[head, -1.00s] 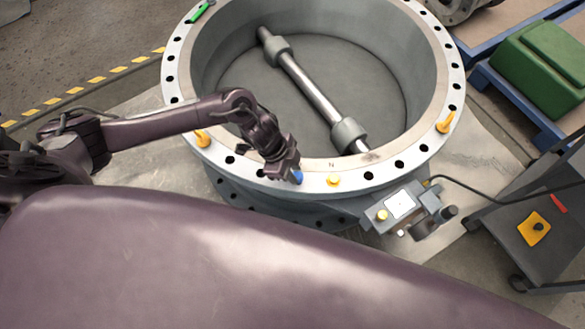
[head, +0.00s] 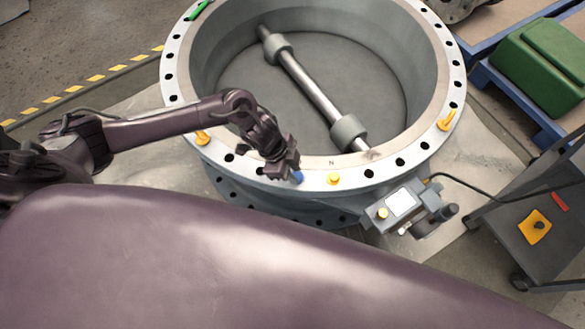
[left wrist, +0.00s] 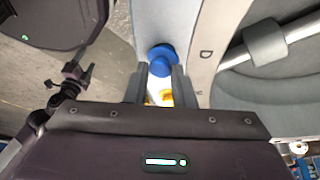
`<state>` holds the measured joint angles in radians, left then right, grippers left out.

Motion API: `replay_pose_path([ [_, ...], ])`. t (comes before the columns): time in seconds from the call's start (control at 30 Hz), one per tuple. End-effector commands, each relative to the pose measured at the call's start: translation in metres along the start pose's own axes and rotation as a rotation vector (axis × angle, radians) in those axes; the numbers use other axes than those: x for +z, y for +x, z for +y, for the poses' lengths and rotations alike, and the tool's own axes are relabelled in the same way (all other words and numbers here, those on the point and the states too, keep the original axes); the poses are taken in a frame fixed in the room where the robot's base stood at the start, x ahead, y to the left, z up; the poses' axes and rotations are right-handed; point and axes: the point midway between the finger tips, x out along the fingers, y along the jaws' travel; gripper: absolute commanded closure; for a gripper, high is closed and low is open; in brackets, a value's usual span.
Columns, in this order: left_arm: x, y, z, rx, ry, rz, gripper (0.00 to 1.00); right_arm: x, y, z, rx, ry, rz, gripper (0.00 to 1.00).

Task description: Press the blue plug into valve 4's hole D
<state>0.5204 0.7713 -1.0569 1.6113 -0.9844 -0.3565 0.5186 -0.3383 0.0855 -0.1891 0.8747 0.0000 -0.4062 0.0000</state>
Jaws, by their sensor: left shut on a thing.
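The valve (head: 395,175) is a large grey ring body with a pale flange full of dark bolt holes. My left gripper (head: 292,174) is over the near part of the flange, shut on the blue plug (head: 297,177). In the left wrist view the blue plug (left wrist: 162,55) is between the tips of the gripper's fingers (left wrist: 163,76), over the flange. A letter D (left wrist: 206,54) is marked on the flange beside it. The hole under the plug is hidden, and I cannot tell how deep the plug sits.
A yellow plug (head: 333,179) sits in the flange just right of the gripper. Orange lugs (head: 202,138) (head: 446,120) stand on the rim, and a green item (head: 199,10) lies at the far left. A grey actuator box (head: 408,205) and a cart (head: 535,215) are at right.

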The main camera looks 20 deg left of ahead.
Motion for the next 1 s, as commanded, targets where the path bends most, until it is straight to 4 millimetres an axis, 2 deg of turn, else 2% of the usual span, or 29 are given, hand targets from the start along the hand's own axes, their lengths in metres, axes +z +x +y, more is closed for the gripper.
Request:
replay_pose_path([
  [1.0, -0.0002, -0.0001, 0.0001, 0.0, 0.001, 0.0, 1.0, -0.0006, -0.0052, 0.0001, 0.0, 0.0, 0.0, 0.3],
])
